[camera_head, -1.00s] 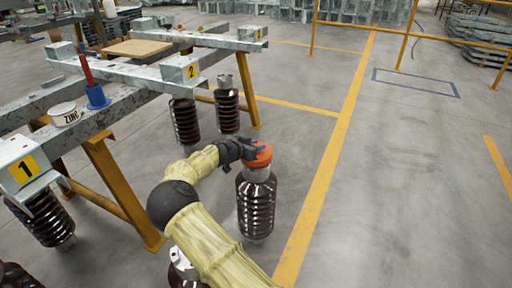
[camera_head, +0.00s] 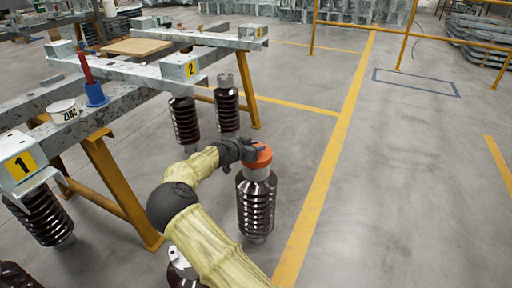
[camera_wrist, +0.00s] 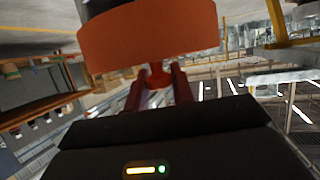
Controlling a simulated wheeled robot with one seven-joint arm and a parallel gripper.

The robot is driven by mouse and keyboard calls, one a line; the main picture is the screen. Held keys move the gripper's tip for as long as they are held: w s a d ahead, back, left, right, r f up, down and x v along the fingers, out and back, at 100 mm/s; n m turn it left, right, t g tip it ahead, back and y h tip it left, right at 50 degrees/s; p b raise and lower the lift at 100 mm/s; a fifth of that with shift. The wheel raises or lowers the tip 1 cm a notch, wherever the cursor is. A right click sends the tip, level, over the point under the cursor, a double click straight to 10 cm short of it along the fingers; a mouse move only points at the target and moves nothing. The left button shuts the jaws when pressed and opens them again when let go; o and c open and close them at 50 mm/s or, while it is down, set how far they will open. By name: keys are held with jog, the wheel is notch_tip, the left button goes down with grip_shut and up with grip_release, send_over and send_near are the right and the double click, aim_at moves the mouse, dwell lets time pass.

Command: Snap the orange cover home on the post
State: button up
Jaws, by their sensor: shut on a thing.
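The orange cover (camera_head: 259,156) is at the top of the brown ribbed post (camera_head: 256,207), over its grey metal head (camera_head: 257,174). I cannot tell whether it is fully seated. My gripper (camera_wrist: 158,84) is shut on the cover's small orange stem, between two dark red fingers in the wrist view. The cover's broad rim (camera_wrist: 150,36) fills the top of that view. In the head view my gripper reaches the cover from the left and its fingers are hard to make out. The post stands upright on the floor.
To the left is a steel frame on yellow legs (camera_head: 122,190), with a zinc pot (camera_head: 63,112) and a blue holder (camera_head: 96,96) on it. More ribbed posts (camera_head: 184,122) stand beyond my arm.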

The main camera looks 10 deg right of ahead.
jog(key=shift+f+b, duration=1.1)
jog(key=shift+f, duration=0.1)
jog(key=o, duration=1.1)
jog(key=shift+c, duration=0.2)
jog(key=shift+r, duration=0.1)
jog(key=p+v, duration=0.5)
jog(key=v, duration=1.2)
jog(key=shift+s+p, duration=0.2)
jog(key=shift+p, duration=0.2)
jog(key=shift+a, duration=0.1)
